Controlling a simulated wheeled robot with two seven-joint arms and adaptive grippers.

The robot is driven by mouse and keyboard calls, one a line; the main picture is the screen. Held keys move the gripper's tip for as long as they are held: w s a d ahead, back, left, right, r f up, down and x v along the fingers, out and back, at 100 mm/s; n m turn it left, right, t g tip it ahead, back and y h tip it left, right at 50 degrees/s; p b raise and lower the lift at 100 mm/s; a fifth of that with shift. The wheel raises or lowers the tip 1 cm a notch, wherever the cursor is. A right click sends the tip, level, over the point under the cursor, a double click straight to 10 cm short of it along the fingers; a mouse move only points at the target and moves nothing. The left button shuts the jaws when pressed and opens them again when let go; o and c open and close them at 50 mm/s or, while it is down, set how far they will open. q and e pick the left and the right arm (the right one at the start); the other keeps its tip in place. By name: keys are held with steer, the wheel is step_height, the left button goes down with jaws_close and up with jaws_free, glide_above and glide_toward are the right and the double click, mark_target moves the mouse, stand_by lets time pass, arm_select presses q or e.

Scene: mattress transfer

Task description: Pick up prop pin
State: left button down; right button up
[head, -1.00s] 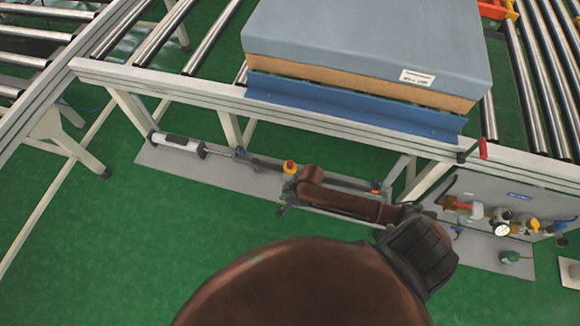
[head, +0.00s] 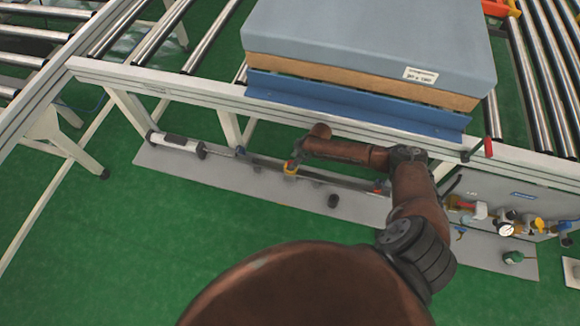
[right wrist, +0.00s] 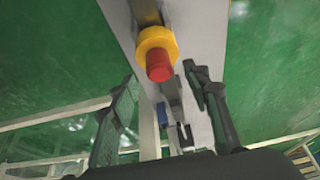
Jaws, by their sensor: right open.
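A red knob in a yellow collar (head: 291,169), likely the prop pin, sits on the rail along the grey floor plate. In the right wrist view the red knob (right wrist: 158,66) points toward the camera, with the yellow collar (right wrist: 156,42) around it. My right gripper (head: 298,155) is small and partly hidden by its own arm in the head view, close to the collar. In the right wrist view its two fingers (right wrist: 160,78) are spread apart, empty, with the knob ahead between and slightly beyond their tips. My left gripper is not in view.
The grey plate (head: 225,175) lies under the white conveyor frame (head: 180,88). A blue-grey mattress (head: 365,40) rests above on the rollers. Valves and a gauge (head: 506,229) are at right. Green floor is clear in front.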

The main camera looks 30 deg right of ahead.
mark_target(291, 162)
steer(key=x, duration=0.3)
steer(key=shift+d+b, duration=0.1)
steer(key=shift+b, duration=0.25)
steer(key=shift+c, duration=0.4)
jaws_close()
